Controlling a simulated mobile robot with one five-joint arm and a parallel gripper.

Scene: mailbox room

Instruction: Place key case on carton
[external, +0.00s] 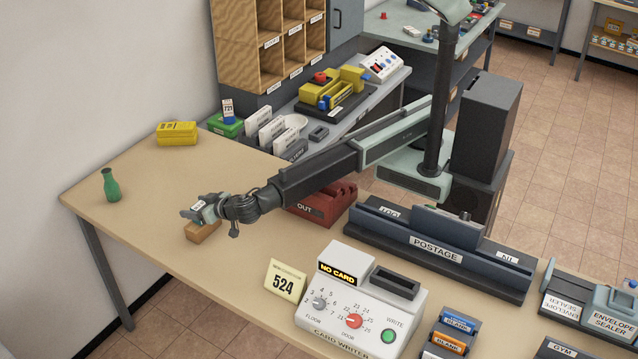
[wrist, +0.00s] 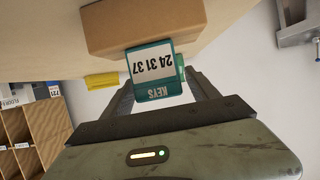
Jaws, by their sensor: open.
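The key case (wrist: 153,72) is teal with a white label reading 24 31 37 and KEYS. It appears upside down in the wrist view, against the brown carton (wrist: 145,24). In the external view the small key case (external: 206,209) shows at my gripper (external: 201,209), directly over the carton (external: 203,232) on the tabletop. It appears to rest on the carton, but the contact is partly hidden. In the wrist view my gripper (wrist: 163,88) is open, with one finger on each side of the key case.
A green bottle (external: 111,187) stands at the table's left edge. A yellow box (external: 177,133) lies at the back. A 524 sign (external: 285,280), the card writer (external: 365,305), a red OUT tray (external: 325,201) and the postage rack (external: 440,250) stand to the right. The wooden tabletop (external: 130,215) around the carton is clear.

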